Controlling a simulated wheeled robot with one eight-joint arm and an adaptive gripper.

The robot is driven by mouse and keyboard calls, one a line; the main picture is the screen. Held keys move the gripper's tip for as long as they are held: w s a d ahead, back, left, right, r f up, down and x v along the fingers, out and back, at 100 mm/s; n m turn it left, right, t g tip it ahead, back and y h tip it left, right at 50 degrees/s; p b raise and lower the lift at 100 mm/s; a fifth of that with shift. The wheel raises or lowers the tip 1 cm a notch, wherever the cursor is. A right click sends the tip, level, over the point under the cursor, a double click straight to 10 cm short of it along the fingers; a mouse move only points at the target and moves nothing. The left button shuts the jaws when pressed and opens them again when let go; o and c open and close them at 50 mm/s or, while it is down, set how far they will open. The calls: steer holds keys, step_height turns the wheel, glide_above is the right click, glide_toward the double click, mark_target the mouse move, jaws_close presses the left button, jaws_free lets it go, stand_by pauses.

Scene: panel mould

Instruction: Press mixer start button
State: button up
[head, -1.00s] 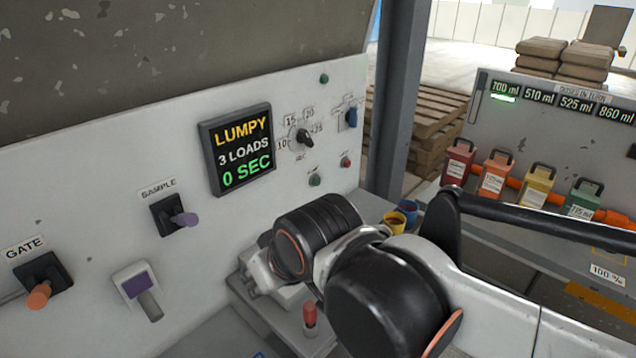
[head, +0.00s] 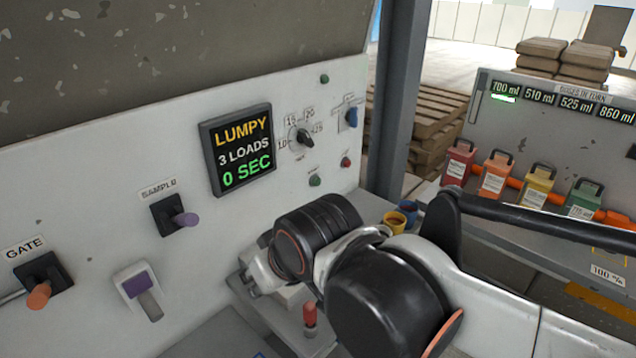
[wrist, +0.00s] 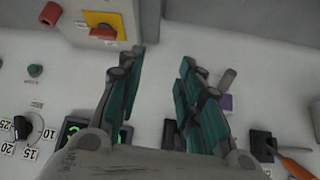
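The mixer control panel (head: 100,150) is a pale wall with a display (head: 240,150) reading LUMPY, 3 LOADS, 0 SEC. A small green button (head: 314,181), apparently the start button, sits under the dial, with a red button (head: 346,162) to its right. In the wrist view, which looks inverted, this green button (wrist: 36,71) is at the left, outside my fingers. My gripper (wrist: 160,65) is open and empty, its teal-padded fingers apart in front of the panel. In the head view my arm hides most of it. No contact with the button shows.
A dial (head: 301,137) and blue switch (head: 351,117) sit above the button. Sample (head: 185,219) and gate (head: 39,296) levers are at the left. A red-handled lever (head: 310,315) stands on the ledge below. Coloured canisters (head: 495,175) are at the right.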

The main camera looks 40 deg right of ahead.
jaws_close()
stand_by(1.2)
